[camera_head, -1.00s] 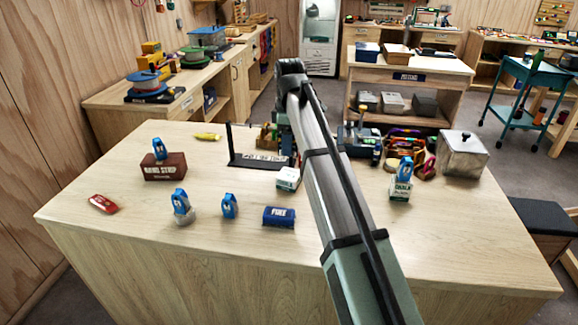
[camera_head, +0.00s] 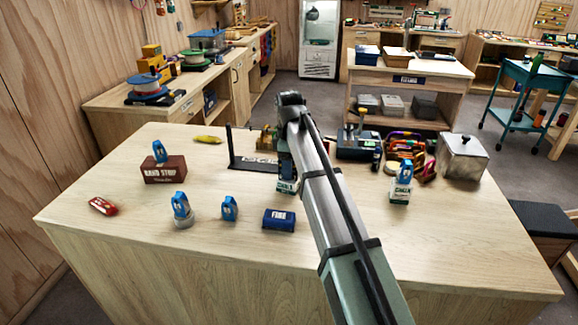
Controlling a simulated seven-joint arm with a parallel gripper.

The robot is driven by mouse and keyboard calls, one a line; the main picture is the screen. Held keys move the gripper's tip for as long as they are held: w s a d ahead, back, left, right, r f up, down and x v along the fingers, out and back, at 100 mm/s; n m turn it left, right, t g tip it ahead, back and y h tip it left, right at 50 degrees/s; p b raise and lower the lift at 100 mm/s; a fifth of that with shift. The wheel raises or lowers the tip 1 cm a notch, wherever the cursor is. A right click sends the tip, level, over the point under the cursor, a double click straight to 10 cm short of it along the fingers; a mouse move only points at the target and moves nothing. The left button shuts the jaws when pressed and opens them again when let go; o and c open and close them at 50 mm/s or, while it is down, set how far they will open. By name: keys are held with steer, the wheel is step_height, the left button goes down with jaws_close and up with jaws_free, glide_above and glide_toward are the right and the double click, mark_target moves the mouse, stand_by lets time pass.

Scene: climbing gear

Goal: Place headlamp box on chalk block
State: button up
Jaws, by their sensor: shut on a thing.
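A white and green chalk block (camera_head: 287,187) stands on the table near the middle, left of my arm; its upper part is covered. My gripper (camera_head: 287,172) is right above it, mostly hidden by my own arm link. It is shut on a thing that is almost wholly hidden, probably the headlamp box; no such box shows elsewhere. I cannot tell whether the held thing touches the block. A second chalk block (camera_head: 400,196) stands to the right, with a blue tagged item (camera_head: 405,171) on top.
A blue box (camera_head: 279,219), blue tagged items (camera_head: 229,208) and a brown box (camera_head: 163,170) stand left. A dark stand (camera_head: 248,163) is close behind my gripper. A basket (camera_head: 405,147) and a metal tin (camera_head: 463,157) are back right. The right front table is clear.

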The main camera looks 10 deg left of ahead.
steer(key=o, duration=1.1)
step_height(320, 180, up, 12)
steer(key=shift+r, duration=0.1)
